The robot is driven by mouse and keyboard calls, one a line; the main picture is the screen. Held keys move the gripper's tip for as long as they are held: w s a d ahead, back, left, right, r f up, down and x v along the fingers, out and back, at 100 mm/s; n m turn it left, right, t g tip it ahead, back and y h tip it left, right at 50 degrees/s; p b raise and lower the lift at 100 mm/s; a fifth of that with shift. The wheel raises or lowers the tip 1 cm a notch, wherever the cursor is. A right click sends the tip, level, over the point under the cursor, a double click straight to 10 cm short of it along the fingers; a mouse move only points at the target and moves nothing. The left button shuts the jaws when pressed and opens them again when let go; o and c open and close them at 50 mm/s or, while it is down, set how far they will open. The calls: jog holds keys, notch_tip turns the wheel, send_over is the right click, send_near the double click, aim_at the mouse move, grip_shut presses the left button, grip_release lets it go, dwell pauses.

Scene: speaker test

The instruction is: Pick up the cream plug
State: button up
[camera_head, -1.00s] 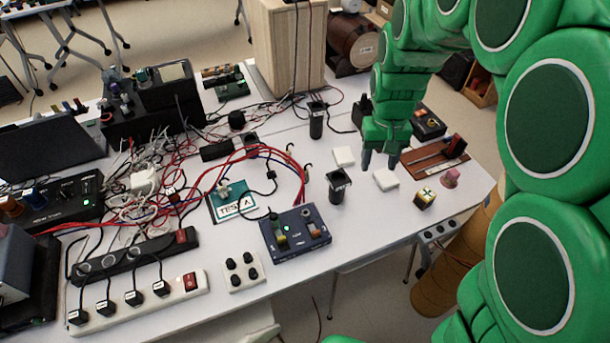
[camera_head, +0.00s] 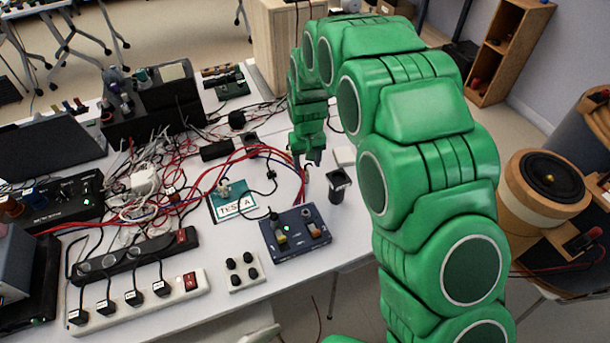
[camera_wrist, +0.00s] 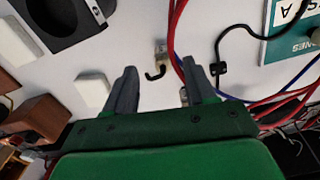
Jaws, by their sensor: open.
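My gripper (camera_head: 309,160) is open and empty, low above the white table, beside the ends of the red cables. In the wrist view its two fingers (camera_wrist: 158,76) point toward a small cream-tan piece with a black hooked end (camera_wrist: 160,52). This piece lies just beyond the gap between the fingertips, apart from them. I cannot tell for sure that it is the cream plug. Another small dark piece (camera_wrist: 218,68) lies to its right, past the red cables (camera_wrist: 176,45). In the head view my arm hides the right part of the table.
A black cup (camera_head: 338,187) stands right of the gripper, and a white block (camera_head: 343,156) lies behind it. A blue box with knobs (camera_head: 296,236) is in front.

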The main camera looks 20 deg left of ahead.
aim_at(305, 170)
jog(key=shift+a+f, duration=0.2)
jog(key=shift+f, duration=0.3)
jog(key=shift+w+a+f, duration=0.1)
jog(key=shift+w+f, duration=0.05)
jog(key=shift+f, duration=1.7)
jog(key=shift+w+a+f, duration=0.1)
jog(key=shift+w+f, duration=0.05)
jog(key=shift+f, duration=1.65)
jog(key=shift+c, duration=0.3)
grip_shut()
